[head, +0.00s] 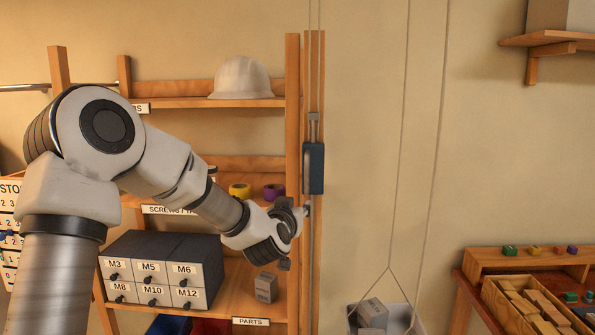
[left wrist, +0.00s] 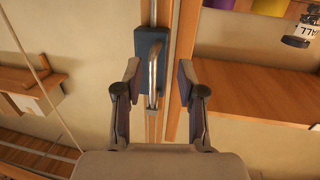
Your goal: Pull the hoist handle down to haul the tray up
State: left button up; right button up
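The hoist handle is a bright metal bar (left wrist: 153,74) on a blue block (head: 313,168), which rides on a narrow wooden upright. The block also shows in the left wrist view (left wrist: 143,46). My left gripper (left wrist: 158,85) is open and empty, its two fingers to either side of the bar's lower end; contact is not visible. In the head view the left gripper (head: 298,232) is just below and left of the block. The tray (head: 408,318) hangs low on two cords, cut off by the bottom edge, with grey boxes (head: 373,312) in it. My right gripper is not in view.
A wooden shelf unit (head: 292,120) stands directly left of the upright, with a white helmet (head: 241,78), tape rolls and a drawer cabinet (head: 160,270). Hoist cords (head: 405,140) hang to the right. A bench (head: 480,258) with wooden blocks stands at far right.

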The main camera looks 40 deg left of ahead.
pick_arm(q)
jog(key=t, duration=0.1)
send_near(306, 173)
jog(key=w, duration=0.2)
jog(key=p+x, duration=0.1)
jog(key=x, duration=0.1)
jog(key=p+x, duration=0.2)
jog(key=x, duration=0.1)
jog(key=p+x, duration=0.1)
jog(key=x, duration=0.1)
jog(key=shift+a+r, duration=0.25)
jog(key=shift+a, duration=0.1)
jog(key=shift+w+a+p, duration=0.1)
jog(key=shift+w+p, duration=0.3)
jog(key=shift+w, duration=0.05)
jog(key=shift+w+a+f, duration=0.15)
jog(key=shift+w+f, duration=0.2)
grip_shut()
